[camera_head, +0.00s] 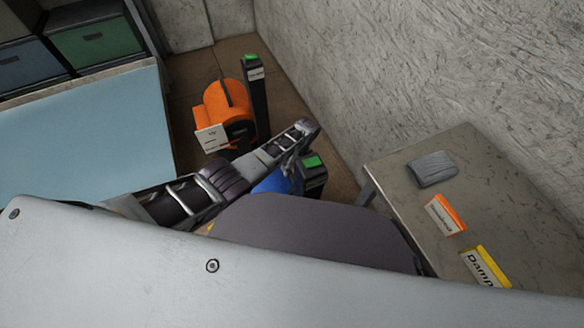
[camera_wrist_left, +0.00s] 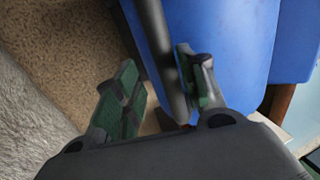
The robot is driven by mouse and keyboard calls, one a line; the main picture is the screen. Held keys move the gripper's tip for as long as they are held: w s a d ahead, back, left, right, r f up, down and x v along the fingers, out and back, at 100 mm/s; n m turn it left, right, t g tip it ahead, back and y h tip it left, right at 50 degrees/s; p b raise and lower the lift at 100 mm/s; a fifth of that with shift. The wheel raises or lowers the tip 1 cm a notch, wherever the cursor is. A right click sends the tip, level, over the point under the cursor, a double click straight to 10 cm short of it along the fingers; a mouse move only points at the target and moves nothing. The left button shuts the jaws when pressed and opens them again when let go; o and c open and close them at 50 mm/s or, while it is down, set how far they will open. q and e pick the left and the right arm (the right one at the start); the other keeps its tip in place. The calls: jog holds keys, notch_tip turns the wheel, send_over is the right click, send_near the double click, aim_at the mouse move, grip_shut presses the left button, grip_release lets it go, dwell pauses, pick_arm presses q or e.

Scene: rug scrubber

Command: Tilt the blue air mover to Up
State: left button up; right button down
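The blue air mover (camera_head: 272,184) stands on the floor in the middle of the head view, mostly hidden behind my left arm and body. A dark post with a green top (camera_head: 313,162) stands beside it. In the left wrist view its blue housing (camera_wrist_left: 232,45) fills the upper right, with a dark bar (camera_wrist_left: 153,35) along its left side. My left gripper (camera_wrist_left: 157,62) is open, with the bar between its fingers, close to the right finger. Whether it touches the bar I cannot tell. My right gripper is not in view.
An orange air mover (camera_head: 222,103) with a dark green-topped post (camera_head: 256,95) stands behind. A grey table (camera_head: 475,185) at right carries a grey block (camera_head: 432,169) and orange- and yellow-edged labels. A light blue surface (camera_head: 85,125) lies left. A rough wall closes the right side.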

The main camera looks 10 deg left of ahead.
pick_arm(q)
jog(key=v, duration=1.2)
dwell(0.4)
jog(key=shift+r, duration=0.15)
dwell(0.4)
